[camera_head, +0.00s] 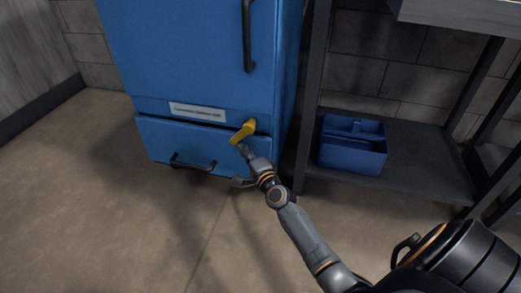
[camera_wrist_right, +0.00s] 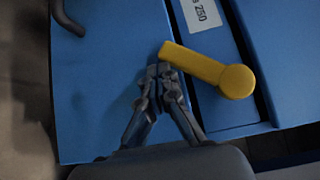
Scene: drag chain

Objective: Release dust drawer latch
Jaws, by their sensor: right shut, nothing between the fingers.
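The yellow latch (camera_head: 243,132) sits at the upper right of the blue dust drawer (camera_head: 160,139), on the front of a blue cabinet. In the head view it slants down to the left from its round end. My right gripper (camera_head: 243,150) is shut, with its tips just below the latch's free end. In the right wrist view the closed fingertips (camera_wrist_right: 160,69) meet or nearly meet the free end of the latch (camera_wrist_right: 205,68); contact is hard to tell. Nothing shows between the fingers. My left gripper is not in view.
A dark drawer handle (camera_head: 193,163) is left of my gripper. The cabinet door (camera_head: 185,55) above has a tall dark handle (camera_head: 248,35). A white label (camera_head: 197,112) is above the drawer. A shelf at right holds a blue caddy (camera_head: 352,155). The floor in front is clear.

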